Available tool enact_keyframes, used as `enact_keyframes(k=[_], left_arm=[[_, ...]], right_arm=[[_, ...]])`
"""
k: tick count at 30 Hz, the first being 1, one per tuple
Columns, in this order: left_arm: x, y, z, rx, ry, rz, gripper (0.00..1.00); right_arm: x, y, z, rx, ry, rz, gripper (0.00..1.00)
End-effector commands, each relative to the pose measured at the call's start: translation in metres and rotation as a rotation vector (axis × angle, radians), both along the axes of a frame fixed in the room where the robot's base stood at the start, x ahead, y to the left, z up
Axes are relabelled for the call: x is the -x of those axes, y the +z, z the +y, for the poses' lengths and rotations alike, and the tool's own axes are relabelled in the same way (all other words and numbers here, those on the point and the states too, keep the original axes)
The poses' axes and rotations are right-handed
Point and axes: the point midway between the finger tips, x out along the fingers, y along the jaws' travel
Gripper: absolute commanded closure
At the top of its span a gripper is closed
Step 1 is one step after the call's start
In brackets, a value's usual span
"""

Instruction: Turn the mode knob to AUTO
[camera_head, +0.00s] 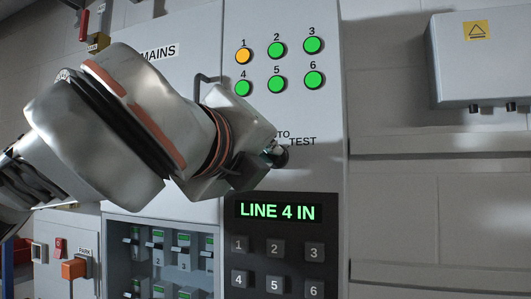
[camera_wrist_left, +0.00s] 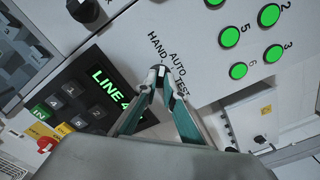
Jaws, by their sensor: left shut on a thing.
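The mode knob (camera_head: 281,156) is a small dark knob on the grey panel, just below the lamp rows. In the left wrist view the knob (camera_wrist_left: 170,92) sits between the fingertips, with the labels HAND, AUTO and TEST printed around it. My left gripper (camera_head: 270,156) comes in from the left and is shut on the knob. It also shows in the left wrist view (camera_wrist_left: 163,84), with both fingertips closed about the knob. The fingers and wrist hide much of the knob, and I cannot tell for sure which label it points to. My right gripper is not in view.
A dark keypad with a display (camera_head: 279,211) reading LINE 4 IN lies just below. Green lamps and one amber lamp (camera_head: 243,56) are above. A bent handle (camera_head: 207,79) stands out behind my wrist. A breaker cabinet (camera_head: 160,222) is lower left; a grey box (camera_head: 480,65) hangs at right.

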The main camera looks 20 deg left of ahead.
Motion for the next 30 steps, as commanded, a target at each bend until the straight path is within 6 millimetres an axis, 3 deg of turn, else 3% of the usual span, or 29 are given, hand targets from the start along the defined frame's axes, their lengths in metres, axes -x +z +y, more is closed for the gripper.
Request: enact_keyframes(k=[30], left_arm=[[0.0, 0.002, -0.002, -0.743, 0.002, -0.026, 1.0]], right_arm=[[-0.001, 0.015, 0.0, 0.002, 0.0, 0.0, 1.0]])
